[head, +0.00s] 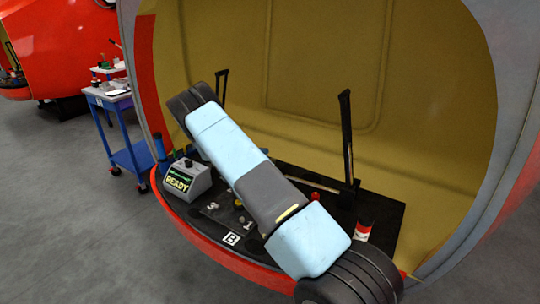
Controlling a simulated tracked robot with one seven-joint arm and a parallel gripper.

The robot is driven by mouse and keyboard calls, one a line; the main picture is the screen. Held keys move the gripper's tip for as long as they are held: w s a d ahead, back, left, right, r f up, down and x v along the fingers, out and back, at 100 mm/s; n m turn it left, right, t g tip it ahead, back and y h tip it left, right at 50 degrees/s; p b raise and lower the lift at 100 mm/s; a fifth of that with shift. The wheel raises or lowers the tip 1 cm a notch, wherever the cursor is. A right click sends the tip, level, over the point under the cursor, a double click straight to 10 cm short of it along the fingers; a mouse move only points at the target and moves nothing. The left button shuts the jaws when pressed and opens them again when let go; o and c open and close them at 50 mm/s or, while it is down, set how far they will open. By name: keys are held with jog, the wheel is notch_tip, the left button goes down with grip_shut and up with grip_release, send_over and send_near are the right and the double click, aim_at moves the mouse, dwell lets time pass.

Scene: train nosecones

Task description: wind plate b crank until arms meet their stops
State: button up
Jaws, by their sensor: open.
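Plate B, a black plate (381,215) with a "B" label (231,239) at its front, lies inside the open red nosecone. Two slim black arms stand up from the plate area: the left arm (221,90) is partly covered by my arm, and the right arm (346,137) stands nearly upright. A pale rod (312,183) runs low across the plate between them. I cannot make out the crank; my light-blue arm crosses the plate diagonally and hides much of its middle. My gripper does not show.
A grey box with a lit "READY" display (178,181) sits at the plate's left. A red and white cylinder (364,229) stands at the right. The nosecone's red rim (215,245) curves in front. A blue cart (117,125) stands on the grey floor at left.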

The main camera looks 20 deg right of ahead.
jog(key=s+a+r, duration=0.1)
jog(key=s+r, duration=0.7)
jog(key=s, duration=0.4)
jog(key=shift+s+a, duration=0.15)
jog(key=shift+a, duration=0.25)
